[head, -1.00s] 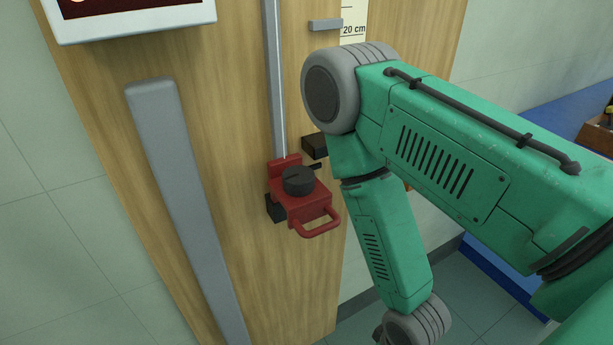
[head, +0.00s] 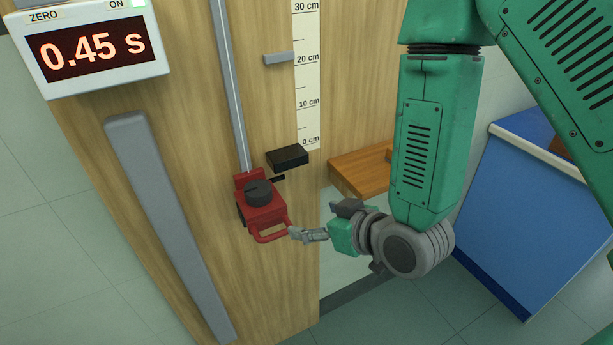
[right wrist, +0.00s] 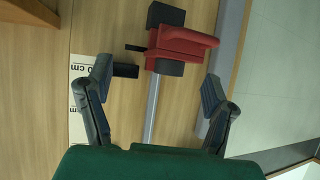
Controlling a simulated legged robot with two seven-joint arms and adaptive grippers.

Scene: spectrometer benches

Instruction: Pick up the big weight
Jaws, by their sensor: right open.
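A dark grey round weight (head: 258,192) sits on top of a red carriage (head: 262,215) on the upright rail in the head view. It may be the big weight; no label shows. The carriage has a red loop handle (head: 271,236). My right gripper (head: 310,235) is at the right of this handle, close to it; whether they touch is unclear. In the right wrist view the fingers of my right gripper (right wrist: 157,84) are spread with nothing held between them. The red carriage (right wrist: 178,45) is beyond them there. My left gripper is not in view.
A wooden board carries the metal rail (head: 231,90), a centimetre scale (head: 307,80), a black block (head: 287,157) and a grey bar (head: 165,220). A timer display (head: 92,48) reads 0.45 s. A wooden block (head: 355,172) and blue cabinet (head: 535,205) stand at right.

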